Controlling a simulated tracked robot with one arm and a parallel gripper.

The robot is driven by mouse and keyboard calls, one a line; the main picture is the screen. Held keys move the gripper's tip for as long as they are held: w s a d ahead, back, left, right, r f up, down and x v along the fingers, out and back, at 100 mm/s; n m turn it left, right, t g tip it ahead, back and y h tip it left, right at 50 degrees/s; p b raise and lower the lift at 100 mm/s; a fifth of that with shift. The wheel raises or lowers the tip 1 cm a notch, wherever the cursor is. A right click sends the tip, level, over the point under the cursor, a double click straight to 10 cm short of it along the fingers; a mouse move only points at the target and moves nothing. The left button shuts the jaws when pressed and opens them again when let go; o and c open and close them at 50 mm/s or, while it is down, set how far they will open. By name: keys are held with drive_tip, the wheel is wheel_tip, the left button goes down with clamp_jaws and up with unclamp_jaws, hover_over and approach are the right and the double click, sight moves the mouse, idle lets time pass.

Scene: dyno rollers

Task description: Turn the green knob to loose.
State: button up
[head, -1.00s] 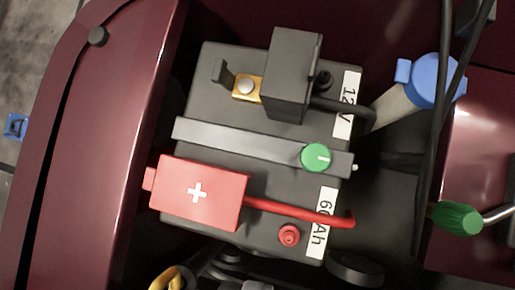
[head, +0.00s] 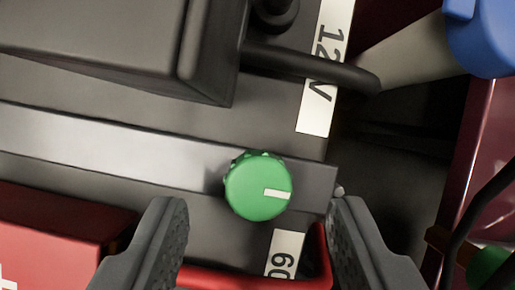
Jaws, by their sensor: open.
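The green knob (head: 258,187) sits on the grey clamp bar (head: 120,142) that crosses the battery, near the bar's right end. Its white pointer mark points right. My gripper (head: 258,225) is open, with one dark finger at the lower left and one at the lower right of the knob in the picture. The knob appears between and just above the fingertips. I cannot tell how far the fingers are above the bar, and no contact shows. No word for loose or tight is readable by the knob.
A black terminal cover (head: 130,45) stands at upper left, with a black cable (head: 315,68) running right. A red cover (head: 50,245) and a red cable (head: 250,277) lie below the bar. A blue cap (head: 485,35) is at upper right.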

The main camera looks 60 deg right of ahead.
drive_tip(key=shift+x, duration=0.95)
drive_tip(key=c, duration=1)
drive_tip(key=shift+d, duration=0.15)
